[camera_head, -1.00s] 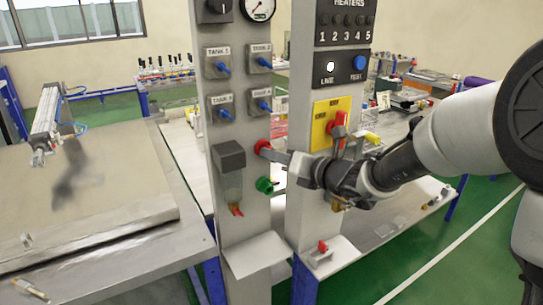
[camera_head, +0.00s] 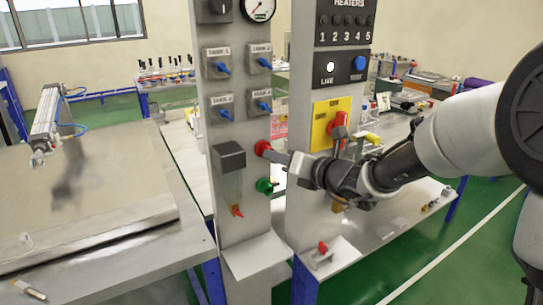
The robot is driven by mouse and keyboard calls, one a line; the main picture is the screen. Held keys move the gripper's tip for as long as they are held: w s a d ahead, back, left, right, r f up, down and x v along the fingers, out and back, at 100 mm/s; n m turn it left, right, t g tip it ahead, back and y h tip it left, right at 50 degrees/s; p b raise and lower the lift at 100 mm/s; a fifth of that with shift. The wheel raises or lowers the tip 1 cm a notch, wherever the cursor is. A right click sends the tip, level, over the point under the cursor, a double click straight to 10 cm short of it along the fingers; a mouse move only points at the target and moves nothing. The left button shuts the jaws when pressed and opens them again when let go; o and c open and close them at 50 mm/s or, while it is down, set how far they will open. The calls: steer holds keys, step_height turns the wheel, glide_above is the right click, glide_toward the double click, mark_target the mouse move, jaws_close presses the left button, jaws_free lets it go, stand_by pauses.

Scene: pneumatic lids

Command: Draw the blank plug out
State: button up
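A red round fitting (camera_head: 262,148) sits on the right edge of the left grey column, and a green fitting (camera_head: 265,185) sits below it. Neither is labelled, so I cannot be sure which one is the blank plug. My gripper (camera_head: 272,154) reaches in from the right across the gap between the two columns. Its narrow fingers end at the red fitting, touching it or very close to it. The fingers overlap in this view, so their opening and any grip are hidden.
The right column carries a yellow plate with a red handle (camera_head: 338,124), close above my wrist. Blue-knobbed valves (camera_head: 222,69) sit higher on the left column. A grey box with a clear bowl (camera_head: 230,158) is left of the red fitting. A low shelf (camera_head: 258,255) juts out below.

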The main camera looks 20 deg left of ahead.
jaws_close()
steer(key=shift+f+v, duration=0.15)
steer(key=shift+v, duration=0.65)
steer(key=shift+f+v, duration=0.2)
steer(key=shift+v, duration=0.55)
steer(key=shift+s, duration=0.3)
steer(key=shift+r, duration=0.1)
steer(key=s+d+r+p, duration=0.3)
steer(key=d+r+p, duration=0.1)
steer(key=r+p, duration=0.2)
steer(key=shift+r+p, duration=0.3)
steer(key=shift+r, duration=0.4)
steer(key=shift+s, duration=0.1)
